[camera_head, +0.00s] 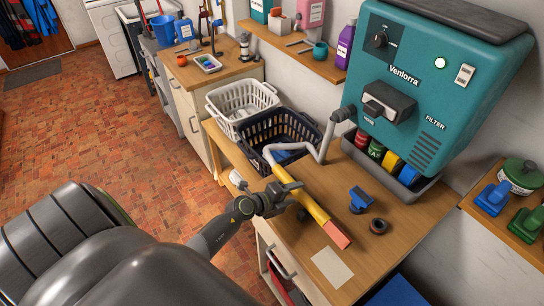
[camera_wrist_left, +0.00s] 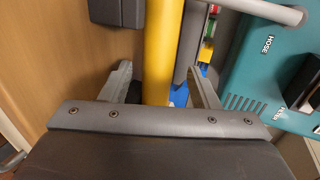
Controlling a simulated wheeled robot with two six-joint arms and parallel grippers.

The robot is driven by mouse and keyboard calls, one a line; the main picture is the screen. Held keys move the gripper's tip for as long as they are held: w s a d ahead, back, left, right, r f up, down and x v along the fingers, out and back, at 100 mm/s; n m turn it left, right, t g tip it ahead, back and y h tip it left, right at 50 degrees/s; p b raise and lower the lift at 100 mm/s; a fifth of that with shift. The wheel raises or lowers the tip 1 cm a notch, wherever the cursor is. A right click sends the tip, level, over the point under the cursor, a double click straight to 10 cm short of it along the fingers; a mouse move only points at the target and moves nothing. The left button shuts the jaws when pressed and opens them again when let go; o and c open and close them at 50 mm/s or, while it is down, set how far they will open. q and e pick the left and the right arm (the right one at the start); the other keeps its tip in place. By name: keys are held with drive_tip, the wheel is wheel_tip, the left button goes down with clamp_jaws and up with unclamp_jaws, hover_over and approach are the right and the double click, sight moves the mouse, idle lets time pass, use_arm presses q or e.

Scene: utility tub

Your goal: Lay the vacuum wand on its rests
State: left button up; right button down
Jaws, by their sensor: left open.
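The vacuum wand (camera_head: 315,210) is a yellow tube with a pink end, slanting over the wooden bench. In the left wrist view the yellow wand (camera_wrist_left: 162,50) runs between my fingers. My left gripper (camera_head: 289,190) is at the wand's upper part; in its wrist view the gripper (camera_wrist_left: 162,85) is open, its two fingers apart on either side of the wand. A pale grey hose (camera_head: 322,150) bends from near the teal machine toward the wand's upper end. I cannot pick out the rests with certainty. My right gripper is not in view.
The teal machine (camera_head: 440,75) stands at the back of the bench. A dark basket (camera_head: 270,128) and a white basket (camera_head: 232,103) stand at the left. A blue piece (camera_head: 361,199) and a dark ring (camera_head: 378,226) lie right of the wand. A pale card (camera_head: 331,267) lies in front.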

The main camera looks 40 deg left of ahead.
use_arm(q)
drive_tip(key=v, duration=1.7)
drive_tip(key=shift+b, duration=0.35)
drive_tip(key=s+a+f+n+g+y+b, duration=0.1)
drive_tip(key=s+a+f+n+y+b, duration=0.3)
drive_tip(key=f, duration=0.7)
drive_tip(key=s+a+f+n+g+b, duration=0.1)
drive_tip(key=s+f+n+b, duration=0.1)
drive_tip(key=f+n, duration=0.65)
drive_tip(key=s+a+f+n+g+y+b, duration=0.1)
drive_tip(key=s+a+f+n+y+b, duration=0.15)
drive_tip(key=f, duration=1.15)
drive_tip(key=s+d+f+n+g+b, duration=0.2)
drive_tip(key=s+d+f+n+g, duration=0.1)
drive_tip(key=s+f, duration=0.7)
drive_tip(key=s+d+f+n+g+h+b, duration=0.1)
drive_tip(key=s+d+f+n+g+b, duration=0.2)
drive_tip(key=s+f, duration=0.7)
drive_tip(key=s+d+n+g, duration=0.1)
drive_tip(key=s+d+g, duration=0.1)
drive_tip(key=d, duration=0.1)
drive_tip(key=shift+d+f, duration=0.2)
drive_tip(key=shift+d, duration=0.2)
drive_tip(key=shift+w, duration=0.1)
